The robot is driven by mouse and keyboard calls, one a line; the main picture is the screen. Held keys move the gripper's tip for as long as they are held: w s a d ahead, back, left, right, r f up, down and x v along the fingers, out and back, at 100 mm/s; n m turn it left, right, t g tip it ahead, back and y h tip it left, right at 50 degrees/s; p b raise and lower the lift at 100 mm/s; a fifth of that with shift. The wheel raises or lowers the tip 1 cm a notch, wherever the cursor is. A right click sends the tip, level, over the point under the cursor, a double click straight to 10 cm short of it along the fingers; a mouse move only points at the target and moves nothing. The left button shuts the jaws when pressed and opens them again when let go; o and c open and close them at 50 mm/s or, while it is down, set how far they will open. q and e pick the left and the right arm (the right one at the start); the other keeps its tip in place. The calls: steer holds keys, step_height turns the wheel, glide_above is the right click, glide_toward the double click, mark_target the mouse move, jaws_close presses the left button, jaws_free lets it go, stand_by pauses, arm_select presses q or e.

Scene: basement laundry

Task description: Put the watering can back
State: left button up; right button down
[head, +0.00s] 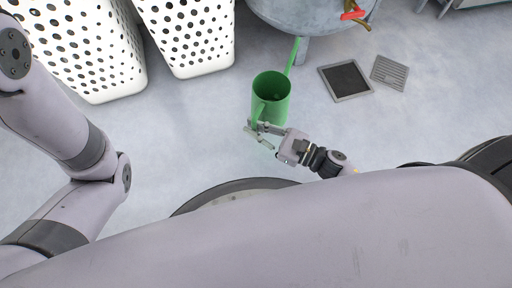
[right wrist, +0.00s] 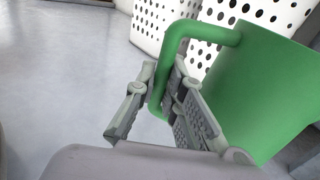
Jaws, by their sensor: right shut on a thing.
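The green watering can (head: 271,98) is upright, open top toward me, with its long spout pointing to the back right near the metal tank. My right gripper (head: 258,132) is at the can's near side, shut on its handle. In the right wrist view, the can's body (right wrist: 265,85) fills the right side, and its curved handle (right wrist: 172,62) passes between the fingers of my right gripper (right wrist: 155,108). I cannot tell whether the can's base touches the floor. My left arm is at the left of the head view, but its gripper is not visible.
Two white perforated baskets (head: 187,65) stand at the back left. A grey metal tank (head: 312,14) with a red-handled valve (head: 353,15) stands behind the can. A dark square floor drain (head: 346,80) and a slotted grate (head: 390,72) lie to the right. Floor left of the can is clear.

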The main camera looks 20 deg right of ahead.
step_height(320, 180, down, 11)
steer(key=b, duration=0.6)
steer(key=shift+b, duration=0.3)
steer(key=shift+f, duration=0.15)
steer(key=c, duration=2.1)
jaws_free()
steer(key=shift+c, duration=0.2)
steer(key=o, duration=0.5)
steer(key=shift+c, duration=0.2)
